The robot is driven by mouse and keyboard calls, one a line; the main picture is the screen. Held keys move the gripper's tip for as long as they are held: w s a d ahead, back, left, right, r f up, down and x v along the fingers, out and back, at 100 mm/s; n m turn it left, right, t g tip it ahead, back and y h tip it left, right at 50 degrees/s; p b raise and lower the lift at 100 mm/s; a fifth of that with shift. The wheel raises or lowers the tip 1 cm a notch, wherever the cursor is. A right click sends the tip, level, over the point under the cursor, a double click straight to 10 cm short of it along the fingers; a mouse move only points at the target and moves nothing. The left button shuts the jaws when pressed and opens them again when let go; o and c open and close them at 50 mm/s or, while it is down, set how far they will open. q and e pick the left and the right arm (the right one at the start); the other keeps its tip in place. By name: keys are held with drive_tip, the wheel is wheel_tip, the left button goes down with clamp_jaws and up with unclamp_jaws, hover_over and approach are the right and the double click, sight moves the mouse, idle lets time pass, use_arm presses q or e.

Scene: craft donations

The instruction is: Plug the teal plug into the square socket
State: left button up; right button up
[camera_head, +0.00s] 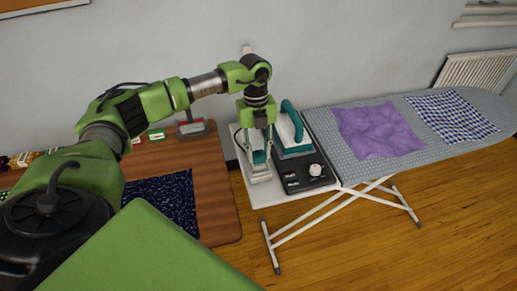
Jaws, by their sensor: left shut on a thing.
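My left gripper (260,172) points down over the white left end of the ironing board. It is shut, with a small teal patch, the teal plug (258,157), showing between its fingers. Most of the plug is hidden by the fingers. Just right of the gripper is a black box (306,178) with a white knob and a small dark panel. I cannot make out a square socket for certain; a small pale fitting (246,49) on the wall is partly behind my arm. My right gripper is not in view.
A teal and white iron (293,130) stands close behind the black box. A purple cloth (378,131) and a checked cloth (450,115) lie on the ironing board (405,158). A brown wooden table (218,205) with a dark speckled cloth (165,203) is at left.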

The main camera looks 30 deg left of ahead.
use_arm(q)
drive_tip(key=shift+f+b, duration=0.35)
drive_tip(key=shift+f, duration=0.4)
idle(0.4)
drive_tip(key=shift+p, duration=0.3)
idle(0.9)
drive_tip(key=shift+f+b, duration=0.4)
drive_tip(key=shift+f, duration=0.2)
drive_tip(key=o, duration=1.2)
drive_tip(key=r, duration=0.4)
drive_tip(key=a+r, duration=0.1)
drive_tip(key=r, duration=0.3)
drive_tip(key=w+r, duration=0.1)
drive_tip(key=r, duration=0.3)
drive_tip(key=shift+w+a, duration=0.1)
drive_tip(key=shift+a, duration=0.05)
